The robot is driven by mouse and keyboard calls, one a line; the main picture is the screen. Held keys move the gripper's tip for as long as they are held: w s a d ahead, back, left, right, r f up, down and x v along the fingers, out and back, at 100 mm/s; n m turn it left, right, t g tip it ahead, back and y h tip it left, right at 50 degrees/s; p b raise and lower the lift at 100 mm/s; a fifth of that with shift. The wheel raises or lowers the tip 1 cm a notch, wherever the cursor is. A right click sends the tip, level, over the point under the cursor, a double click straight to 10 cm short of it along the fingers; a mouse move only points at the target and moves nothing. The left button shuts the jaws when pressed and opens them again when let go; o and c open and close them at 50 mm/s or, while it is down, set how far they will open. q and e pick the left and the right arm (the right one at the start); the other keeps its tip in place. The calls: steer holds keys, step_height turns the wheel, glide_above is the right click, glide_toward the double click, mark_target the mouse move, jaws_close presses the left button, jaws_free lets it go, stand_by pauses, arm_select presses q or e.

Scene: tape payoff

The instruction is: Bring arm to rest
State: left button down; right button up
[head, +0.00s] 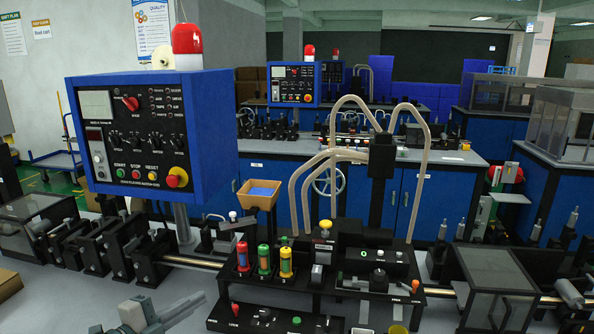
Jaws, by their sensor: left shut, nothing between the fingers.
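My left gripper (188,306) shows at the bottom edge, left of centre, as grey metal parts with the fingers pointing right. It is shut and empty. It is in front of the black machine fixture (320,285) and appears apart from it. Most of the arm behind it is below the picture. My right gripper is not in view.
A blue control panel (150,180) with a red lamp stands at the left. Red, green and yellow cylinders (264,260) stand on the fixture. A tan bin (259,195) is behind them. A clear-sided box (495,280) is at the right. Bare grey tabletop (75,290) lies at the left front.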

arm_select(q)
steer(key=s+d+f+n+g+y, duration=0.1)
steer(key=s+f+n+g+y, duration=0.15)
steer(key=s+f+n, duration=0.4)
steer(key=s+d+f+n+g+y, duration=0.1)
steer(key=s+d+f+n+y, duration=0.15)
steer(key=s+f, duration=0.75)
steer(key=s+a+f+n+g+y, duration=0.25)
steer(key=s+f+n, duration=0.3)
steer(key=s, duration=0.45)
steer(key=s+a+f+n+g+y, duration=0.1)
steer(key=s+f+n+g, duration=0.3)
steer(key=s+f, duration=0.5)
steer(key=s+f+g, duration=0.2)
steer(key=s+f, duration=0.1)
steer(key=f, duration=2.4)
steer(key=s+a+f+b, duration=0.1)
steer(key=s+a+f, duration=0.2)
steer(key=s+f, duration=1.4)
steer(key=shift+s+f+g, duration=0.2)
steer(key=shift+s+g, duration=0.2)
steer(key=shift+s, duration=0.15)
